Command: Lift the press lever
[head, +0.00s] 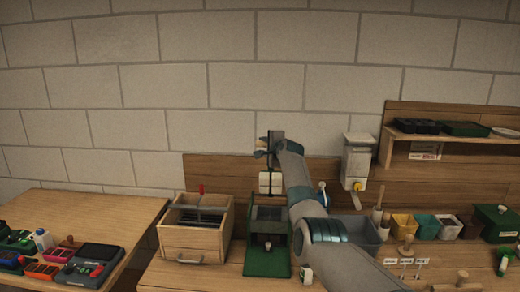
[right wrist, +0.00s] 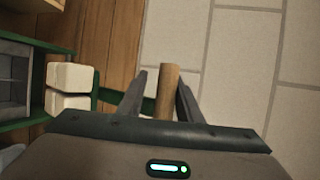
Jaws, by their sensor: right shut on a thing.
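My right gripper (head: 264,147) is at the top of the press, against the wall behind. In the right wrist view, its two fingers (right wrist: 161,92) are shut on the handle, one on each side. Two cream blocks (right wrist: 70,90) sit beside the green frame; they also show below the gripper in the head view (head: 270,182). My forearm hides part of the press's right side. My left gripper is out of view.
A wooden box (head: 183,240) with dark contents stands left of the press. A grey bin (head: 362,231), pots (head: 404,226) and a dispenser (head: 357,160) are on the right. A side table (head: 110,215) at the left holds small devices. Open space lies above the bench.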

